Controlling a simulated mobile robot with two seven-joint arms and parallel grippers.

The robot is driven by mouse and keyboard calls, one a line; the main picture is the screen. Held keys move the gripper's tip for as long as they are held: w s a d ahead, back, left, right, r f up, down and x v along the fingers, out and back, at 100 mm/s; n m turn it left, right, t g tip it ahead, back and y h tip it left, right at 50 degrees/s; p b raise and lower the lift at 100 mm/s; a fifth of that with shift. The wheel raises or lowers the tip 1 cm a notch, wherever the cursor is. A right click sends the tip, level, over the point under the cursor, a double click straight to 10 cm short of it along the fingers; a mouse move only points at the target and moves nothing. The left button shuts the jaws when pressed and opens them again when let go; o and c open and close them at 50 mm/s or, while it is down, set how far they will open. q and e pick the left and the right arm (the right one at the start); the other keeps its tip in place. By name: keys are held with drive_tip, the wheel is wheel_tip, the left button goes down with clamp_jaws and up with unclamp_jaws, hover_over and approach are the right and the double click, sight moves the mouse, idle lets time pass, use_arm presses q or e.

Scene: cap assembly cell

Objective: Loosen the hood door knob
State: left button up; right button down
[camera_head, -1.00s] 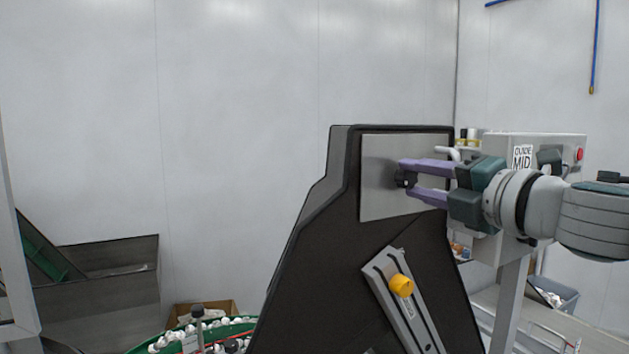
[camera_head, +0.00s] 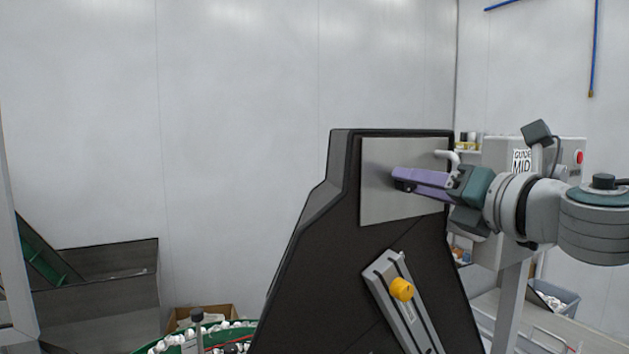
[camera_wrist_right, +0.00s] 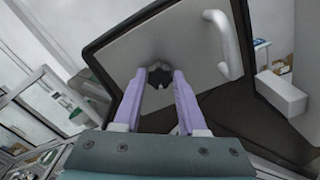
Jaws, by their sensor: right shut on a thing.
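The hood door is a grey metal plate (camera_head: 385,207) on the upper face of a black hood. The door knob (camera_wrist_right: 160,76) is small and black; it shows in the right wrist view between the fingertips. My right gripper (camera_head: 398,180), with purple fingers, comes in from the right and is shut on the knob. In the head view the fingers hide most of the knob. The right gripper also shows in the right wrist view (camera_wrist_right: 159,82). My left gripper is in neither view.
A white door handle (camera_head: 453,158) is at the plate's right edge, close to my right gripper. A yellow knob (camera_head: 401,289) sits on a slanted bracket below. A grey control box (camera_head: 572,185) stands behind my right wrist.

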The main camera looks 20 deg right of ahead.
idle(0.4)
drive_tip(key=shift+c, duration=2.3)
unclamp_jaws()
drive_tip(key=s+b, duration=0.2)
drive_tip(key=s, duration=0.8)
drive_tip(key=shift+d, duration=0.35)
drive_tip(key=shift+w, duration=0.1)
